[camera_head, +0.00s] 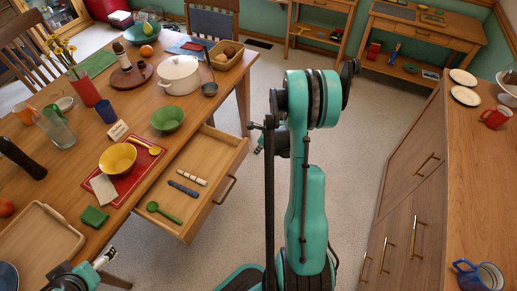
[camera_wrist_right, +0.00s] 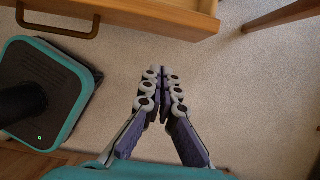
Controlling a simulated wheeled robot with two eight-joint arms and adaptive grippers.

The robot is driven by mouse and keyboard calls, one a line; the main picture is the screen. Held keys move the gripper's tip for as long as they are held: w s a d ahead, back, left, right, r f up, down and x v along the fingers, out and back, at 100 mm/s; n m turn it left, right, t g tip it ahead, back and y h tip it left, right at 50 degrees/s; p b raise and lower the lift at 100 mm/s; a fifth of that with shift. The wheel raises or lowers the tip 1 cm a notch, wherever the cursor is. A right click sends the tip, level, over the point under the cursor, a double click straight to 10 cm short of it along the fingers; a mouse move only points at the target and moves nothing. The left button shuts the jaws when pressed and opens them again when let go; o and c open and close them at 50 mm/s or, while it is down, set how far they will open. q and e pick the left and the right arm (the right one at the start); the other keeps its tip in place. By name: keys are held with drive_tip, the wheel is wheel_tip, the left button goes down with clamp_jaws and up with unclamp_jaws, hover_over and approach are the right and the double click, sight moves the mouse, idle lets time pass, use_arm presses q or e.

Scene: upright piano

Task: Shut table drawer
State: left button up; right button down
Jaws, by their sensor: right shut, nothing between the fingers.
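The wooden table drawer (camera_head: 212,160) is pulled out from the right side of the table. A green spoon (camera_head: 163,212), a dark blue item (camera_head: 184,188) and a pale striped item (camera_head: 192,175) lie in it. Its handle (camera_head: 226,190) is on the front and also shows in the right wrist view (camera_wrist_right: 58,32). My right gripper (camera_wrist_right: 162,92) is shut and empty, apart from the drawer front (camera_wrist_right: 150,14), over the floor. In the head view it is mostly hidden behind my arm. Part of my left gripper (camera_head: 104,258) shows by the table's near edge, its fingers unclear.
The table (camera_head: 135,95) carries a white pot (camera_head: 179,75), a green bowl (camera_head: 167,118), a yellow bowl (camera_head: 118,158) and other dishes. A wooden cabinet (camera_head: 410,205) stands on the right. The floor (camera_head: 240,215) between drawer and cabinet is free except for my own body.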

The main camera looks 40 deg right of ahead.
sight(241, 154)
drive_tip(key=w+f, duration=0.1)
drive_tip(key=w+a+f+b, duration=0.1)
drive_tip(key=w, duration=0.1)
drive_tip(key=w+a+f+b, duration=0.1)
drive_tip(key=w+f, duration=0.1)
drive_tip(key=shift+w, duration=0.1)
drive_tip(key=shift+w+a, duration=0.1)
idle(0.3)
drive_tip(key=shift+w+a, duration=0.1)
drive_tip(key=shift+w, duration=0.1)
drive_tip(key=w+a, duration=0.2)
drive_tip(key=w, duration=0.4)
drive_tip(key=w+a, duration=0.2)
drive_tip(key=w, duration=0.3)
drive_tip(key=w+a, duration=0.3)
drive_tip(key=w, duration=0.3)
drive_tip(key=shift+w+a+b, duration=0.1)
drive_tip(key=shift+w+b, duration=0.2)
drive_tip(key=shift+b, duration=0.1)
